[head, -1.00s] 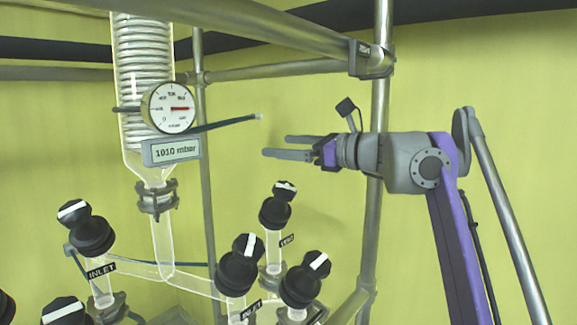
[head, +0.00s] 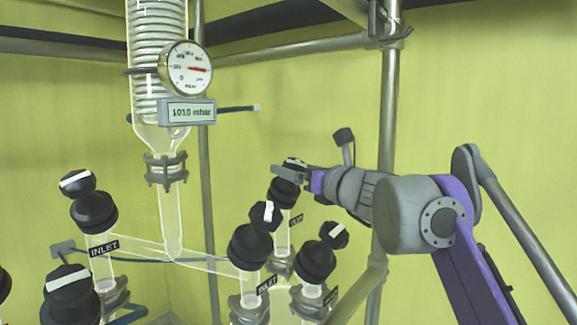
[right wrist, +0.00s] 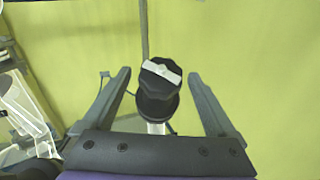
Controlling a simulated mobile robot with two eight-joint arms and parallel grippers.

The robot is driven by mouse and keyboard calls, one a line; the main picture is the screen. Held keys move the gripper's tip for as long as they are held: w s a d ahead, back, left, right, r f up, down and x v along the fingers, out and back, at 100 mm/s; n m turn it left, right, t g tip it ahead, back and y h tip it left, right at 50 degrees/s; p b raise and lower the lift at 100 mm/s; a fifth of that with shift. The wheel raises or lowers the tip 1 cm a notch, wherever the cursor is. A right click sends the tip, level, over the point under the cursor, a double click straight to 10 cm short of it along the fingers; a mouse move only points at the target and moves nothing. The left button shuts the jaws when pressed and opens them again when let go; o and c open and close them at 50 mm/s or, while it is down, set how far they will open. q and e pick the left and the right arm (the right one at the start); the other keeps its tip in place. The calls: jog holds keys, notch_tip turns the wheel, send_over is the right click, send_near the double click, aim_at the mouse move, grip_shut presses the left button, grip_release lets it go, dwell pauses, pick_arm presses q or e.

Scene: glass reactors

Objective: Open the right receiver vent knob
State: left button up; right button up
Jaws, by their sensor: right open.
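The black vent knob (head: 294,162) with a white bar tops the rear right valve, above a black collar (head: 284,193) and a small label that I cannot read clearly. My right gripper (head: 287,173) is at this knob, partly covering it in the head view. In the right wrist view the knob (right wrist: 160,71) sits between the spread fingers of my right gripper (right wrist: 158,74), with a visible gap on each side. The white bar lies nearly crosswise there, slightly tilted. The gripper is open and holds nothing. My left gripper is not in view.
Other black knobs stand close by: an INLET knob (head: 264,216) to the front left and another knob (head: 333,235) to the front right. A metal post (head: 386,140) rises behind my right arm. A gauge (head: 186,68) and a 1010 mbar display (head: 187,112) hang upper left.

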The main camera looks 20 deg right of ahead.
aim_at(285, 166)
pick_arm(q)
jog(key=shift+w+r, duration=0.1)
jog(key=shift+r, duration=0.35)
pick_arm(e)
jog(key=shift+x, duration=2)
jog(key=c, duration=1.4)
jog(key=n+y+p, duration=0.1)
jog(key=n+g+y+p, duration=0.1)
jog(key=n+y, duration=0.1)
jog(key=n+g+y+p, duration=0.1)
jog(key=n+p, duration=0.1)
jog(key=shift+s+a+r+y, duration=0.15)
jog(key=shift+a+r+y, duration=0.05)
jog(key=shift+r+y, duration=0.2)
jog(key=shift+a+f+n+g+y, duration=0.1)
jog(key=shift+f+n+g+y, duration=0.1)
jog(key=shift+n+g+y, duration=0.25)
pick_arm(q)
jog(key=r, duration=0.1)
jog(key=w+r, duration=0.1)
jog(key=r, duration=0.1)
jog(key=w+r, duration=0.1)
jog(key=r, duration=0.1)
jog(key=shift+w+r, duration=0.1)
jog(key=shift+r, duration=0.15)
pick_arm(e)
jog(key=shift+f, duration=0.1)
jog(key=shift+a, duration=0.1)
jog(key=o, duration=1.4)
